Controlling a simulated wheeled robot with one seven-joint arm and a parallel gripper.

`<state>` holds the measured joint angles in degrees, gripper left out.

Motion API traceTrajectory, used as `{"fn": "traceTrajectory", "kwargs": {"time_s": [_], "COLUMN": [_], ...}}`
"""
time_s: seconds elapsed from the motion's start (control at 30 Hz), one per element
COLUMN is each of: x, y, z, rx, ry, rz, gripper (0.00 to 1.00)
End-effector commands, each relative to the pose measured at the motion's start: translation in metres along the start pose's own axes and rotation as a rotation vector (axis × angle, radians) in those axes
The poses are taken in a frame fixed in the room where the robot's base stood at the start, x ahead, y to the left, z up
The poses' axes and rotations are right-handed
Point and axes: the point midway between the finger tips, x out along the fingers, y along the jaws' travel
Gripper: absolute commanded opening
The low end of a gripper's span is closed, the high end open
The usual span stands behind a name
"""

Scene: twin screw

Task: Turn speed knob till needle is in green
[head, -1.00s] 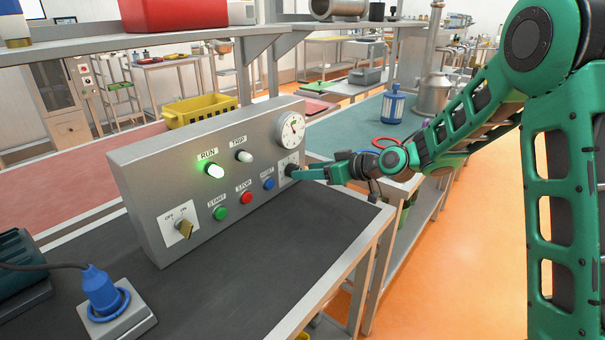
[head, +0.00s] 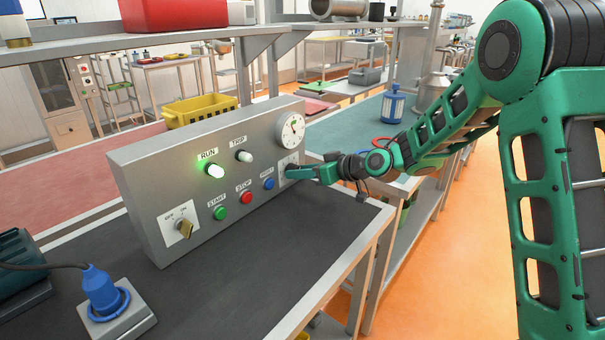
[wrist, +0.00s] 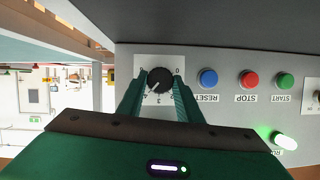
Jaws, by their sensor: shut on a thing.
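The speed knob (wrist: 160,79) is black and sits on a white scale plate (wrist: 147,63) at the right end of the grey control panel (head: 150,168). My gripper (wrist: 159,92) is shut on the knob, one finger on each side, as the wrist view shows. In the head view my gripper (head: 291,172) reaches the panel from the right and hides most of the knob. The round gauge (head: 290,131) is above the knob. Its needle and green zone are too small to read surely.
The RUN lamp (head: 215,170) is lit green; the TRIP lamp (head: 244,156) looks white. Green START (head: 220,212), red STOP (head: 246,198) and blue RESET (head: 268,184) buttons lie left of my gripper. The key switch (head: 184,228) is farther left. The dark bench top (head: 270,250) in front is clear.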

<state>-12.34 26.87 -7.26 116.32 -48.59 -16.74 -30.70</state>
Motion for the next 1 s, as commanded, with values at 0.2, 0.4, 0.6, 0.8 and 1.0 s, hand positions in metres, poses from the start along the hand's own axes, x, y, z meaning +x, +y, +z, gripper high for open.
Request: {"fn": "traceTrajectory", "kwargs": {"time_s": [0.2,0.4,0.6,0.8,1.0], "x": [0.0015,0.0022,0.0025,0.0025,0.0027], "y": [0.003,0.0046,0.0063,0.0074,0.008], "z": [-0.0007,-0.0005,-0.0005,-0.0004,-0.0002], "rx": [0.048,0.163,0.313,0.451,0.557], "ry": [0.0,0.002,0.004,0.005,0.006], "rz": [-0.014,-0.061,-0.123,-0.181,-0.225], "gripper": [0.1,0.1,0.1,0.1,0.1]}}
